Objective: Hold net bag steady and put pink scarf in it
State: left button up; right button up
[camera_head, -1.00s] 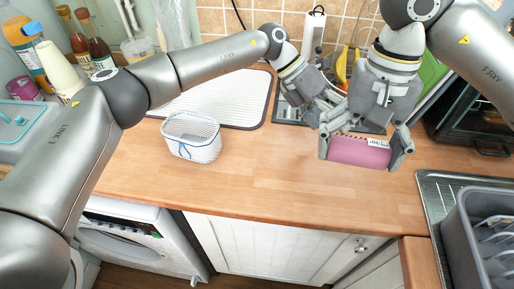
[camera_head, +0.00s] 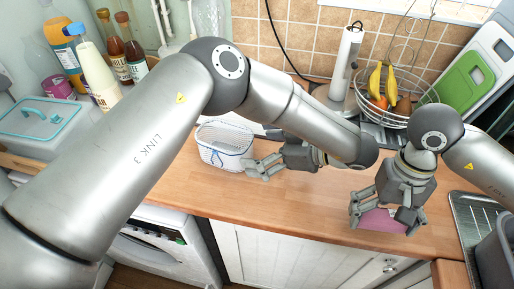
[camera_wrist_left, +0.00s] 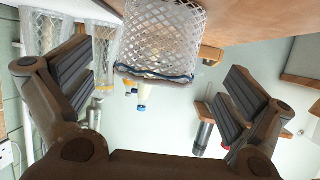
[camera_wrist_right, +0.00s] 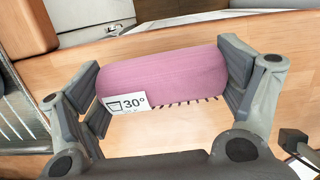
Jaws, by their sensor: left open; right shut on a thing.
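The net bag (camera_head: 226,147), a white mesh basket shape with a blue cord, stands upright on the wooden counter in the head view. My left gripper (camera_head: 254,168) is open just right of it, fingers pointing toward it. In the left wrist view the net bag (camera_wrist_left: 160,42) appears ahead, between and beyond the open fingers (camera_wrist_left: 150,95). The rolled pink scarf (camera_head: 380,222) is at the right of the counter, in my right gripper (camera_head: 385,217). In the right wrist view the scarf (camera_wrist_right: 165,78), with a white 30° label and fringe, lies between the closed-in fingers (camera_wrist_right: 165,85).
A wire fruit bowl (camera_head: 397,105) with bananas stands at the back right. Bottles (camera_head: 98,70) and a teal-lidded box (camera_head: 45,118) are at the left. A sink drainer (camera_head: 480,225) is at the right edge. The counter between bag and scarf is clear.

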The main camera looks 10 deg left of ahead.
aim_at(238, 147)
pick_arm(q)
jog(key=p+x, duration=0.1)
jog(key=x, duration=0.5)
jog(key=shift+w+f, duration=0.1)
jog(key=shift+f, duration=0.05)
jog(key=c, duration=0.9)
